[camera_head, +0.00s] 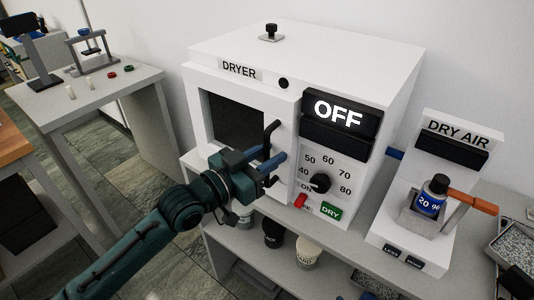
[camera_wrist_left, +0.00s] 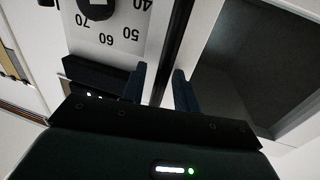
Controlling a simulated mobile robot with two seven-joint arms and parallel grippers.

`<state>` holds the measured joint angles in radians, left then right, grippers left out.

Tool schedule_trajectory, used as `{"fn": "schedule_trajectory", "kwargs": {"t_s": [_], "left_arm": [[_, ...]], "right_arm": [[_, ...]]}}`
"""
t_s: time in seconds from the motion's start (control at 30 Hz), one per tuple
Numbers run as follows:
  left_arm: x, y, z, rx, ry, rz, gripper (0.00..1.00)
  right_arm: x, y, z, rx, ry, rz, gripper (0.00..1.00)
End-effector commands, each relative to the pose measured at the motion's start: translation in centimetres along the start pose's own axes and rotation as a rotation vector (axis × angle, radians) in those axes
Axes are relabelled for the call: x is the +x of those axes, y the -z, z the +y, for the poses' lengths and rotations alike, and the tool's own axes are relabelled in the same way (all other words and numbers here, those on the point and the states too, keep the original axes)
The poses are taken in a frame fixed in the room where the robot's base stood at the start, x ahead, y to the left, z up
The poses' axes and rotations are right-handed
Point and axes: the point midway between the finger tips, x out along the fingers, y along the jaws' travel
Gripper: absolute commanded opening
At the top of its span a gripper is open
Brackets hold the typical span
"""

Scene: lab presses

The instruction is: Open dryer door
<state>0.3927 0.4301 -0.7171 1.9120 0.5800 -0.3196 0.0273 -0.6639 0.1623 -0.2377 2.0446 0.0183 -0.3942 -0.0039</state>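The white dryer (camera_head: 330,62) stands on the bench, with a dark window in its door (camera_head: 288,113) on the left of its front. The door looks shut. A black upright handle (camera_head: 268,134) is at the door's right side. My left gripper (camera_head: 272,168) is at this handle. In the left wrist view, the black handle bar (camera_wrist_left: 176,40) passes between the two blue fingers of my left gripper (camera_wrist_left: 159,82). The fingers are apart, with a gap visible on each side of the bar. My right gripper is not in view.
Right of the door are the OFF display (camera_head: 339,112), a black dial (camera_head: 320,183) and the DRY button (camera_head: 331,211). A dry air stand (camera_head: 450,150) with a bottle (camera_head: 432,195) is further right. Containers (camera_head: 307,252) sit on the shelf below. A side table (camera_head: 60,101) stands left.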

Motion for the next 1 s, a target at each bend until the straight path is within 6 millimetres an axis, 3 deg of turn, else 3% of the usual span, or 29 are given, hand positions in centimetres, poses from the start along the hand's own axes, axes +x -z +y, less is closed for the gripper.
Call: {"fn": "schedule_trajectory", "kwargs": {"t_s": [0.2, 0.57, 1.0], "left_arm": [[0.00, -0.02, -0.01, 0.000, 0.000, 0.000, 0.29], [-0.03, -0.03, -0.02, 0.000, 0.000, 0.000, 0.00], [-0.05, -0.04, -0.02, 0.000, 0.000, 0.000, 0.00]], "right_arm": [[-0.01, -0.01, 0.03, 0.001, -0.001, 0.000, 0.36], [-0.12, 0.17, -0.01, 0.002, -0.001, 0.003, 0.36], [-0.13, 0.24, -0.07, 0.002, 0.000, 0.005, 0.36]]}}
